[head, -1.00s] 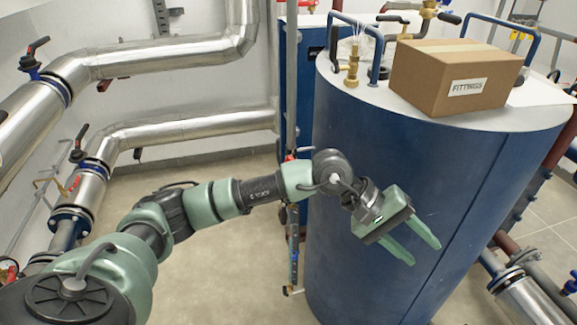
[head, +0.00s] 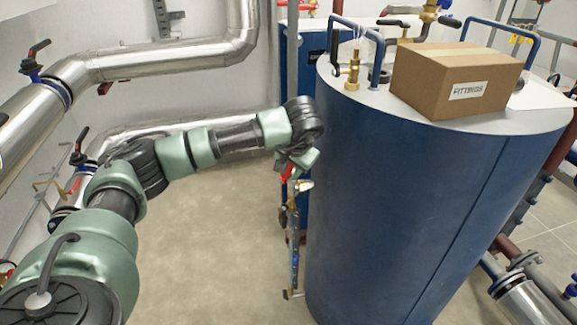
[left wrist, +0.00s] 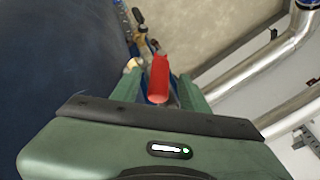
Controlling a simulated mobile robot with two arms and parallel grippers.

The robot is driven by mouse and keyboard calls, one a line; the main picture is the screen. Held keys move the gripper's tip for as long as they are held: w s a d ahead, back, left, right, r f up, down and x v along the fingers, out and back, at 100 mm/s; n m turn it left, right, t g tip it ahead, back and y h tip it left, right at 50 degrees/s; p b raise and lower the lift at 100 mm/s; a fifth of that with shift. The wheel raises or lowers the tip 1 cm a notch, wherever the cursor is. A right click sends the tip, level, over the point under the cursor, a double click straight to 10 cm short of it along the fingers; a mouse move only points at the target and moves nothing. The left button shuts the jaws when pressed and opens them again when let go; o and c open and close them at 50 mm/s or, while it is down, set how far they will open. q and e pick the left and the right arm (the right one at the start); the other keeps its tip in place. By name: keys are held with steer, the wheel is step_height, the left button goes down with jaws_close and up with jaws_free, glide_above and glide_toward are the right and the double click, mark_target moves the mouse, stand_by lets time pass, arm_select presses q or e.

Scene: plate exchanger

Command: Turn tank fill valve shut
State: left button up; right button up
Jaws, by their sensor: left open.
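A red valve handle (head: 286,173) shows on the vertical pipework beside the left side of the blue tank (head: 420,200). My left gripper (head: 303,167) is at this handle, mostly hidden behind its own wrist in the head view. In the left wrist view the gripper (left wrist: 160,78) is open, and the red handle (left wrist: 159,80) stands between its two green fingers. I cannot tell whether either finger touches it. Brass fittings show just beyond the handle in that view. My right gripper is not in view.
A cardboard box (head: 455,80) labelled FITTINGS stands on the tank top, near a brass valve (head: 353,72) and blue tube handles. Silver pipes (head: 170,62) with lever valves run along the left wall. The floor (head: 215,235) left of the tank is clear.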

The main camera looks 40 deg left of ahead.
arm_select(q)
steer(key=shift+w+a+f, duration=0.15)
steer(key=shift+w+f, duration=0.05)
steer(key=shift+f, duration=0.25)
jaws_close()
stand_by(1.1)
